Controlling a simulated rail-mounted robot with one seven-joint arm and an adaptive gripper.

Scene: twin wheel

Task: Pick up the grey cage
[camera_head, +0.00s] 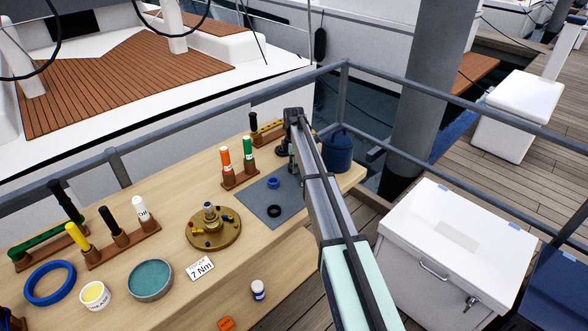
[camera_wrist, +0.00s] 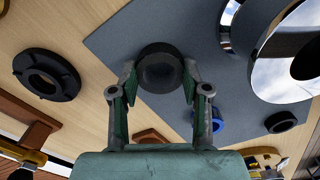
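A dark grey ring-shaped part (camera_wrist: 160,68), which looks like the grey cage, lies on the grey mat in the wrist view. My gripper (camera_wrist: 159,78) is open, with its green-padded fingers on either side of the ring. A small gap seems to show at each side; I cannot tell whether either finger touches it. In the head view my gripper (camera_head: 291,160) reaches down at the mat's far end, and my arm hides the ring there.
The grey mat (camera_head: 253,202) also bears a blue ring (camera_head: 273,182) and a black ring (camera_head: 273,211). A shiny round metal part (camera_wrist: 285,75) stands close right in the wrist view.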

